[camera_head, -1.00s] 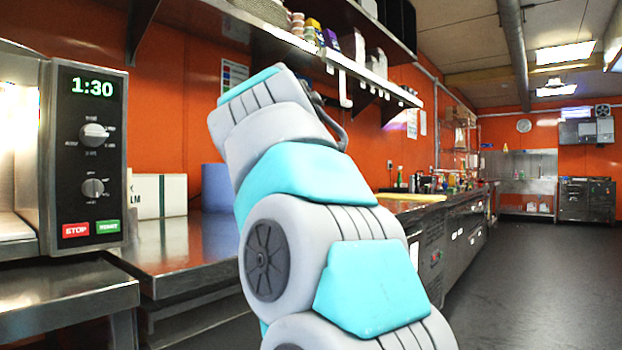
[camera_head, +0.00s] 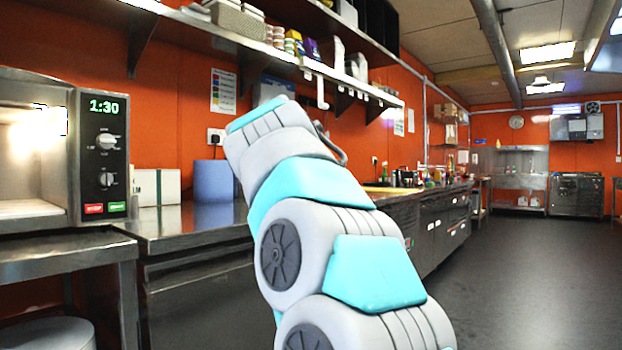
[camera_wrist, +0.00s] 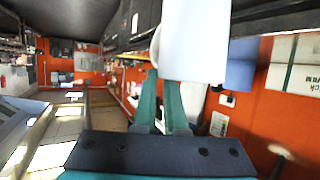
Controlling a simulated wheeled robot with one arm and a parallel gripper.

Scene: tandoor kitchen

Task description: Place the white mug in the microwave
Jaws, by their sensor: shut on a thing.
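The microwave (camera_head: 104,165) stands at the left in the head view, its lit front cavity open to view and its display reading 1:30. The white mug (camera_wrist: 196,45) fills the top middle of the wrist view, partly cut off by the frame's edge. My gripper (camera_wrist: 160,78) has its green fingers shut on the mug at its handle side; the exact contact is hard to see. In the head view my arm hides the gripper and mug. The wrist view looks upside down. No microwave shows in it.
The microwave rests on a steel table (camera_head: 60,252). A steel counter (camera_head: 185,222) beside it holds a white box (camera_head: 158,187) and a blue cylinder (camera_head: 213,181). A round grey top (camera_head: 45,334) is at lower left. A loaded shelf (camera_head: 245,48) runs above. Floor at right is clear.

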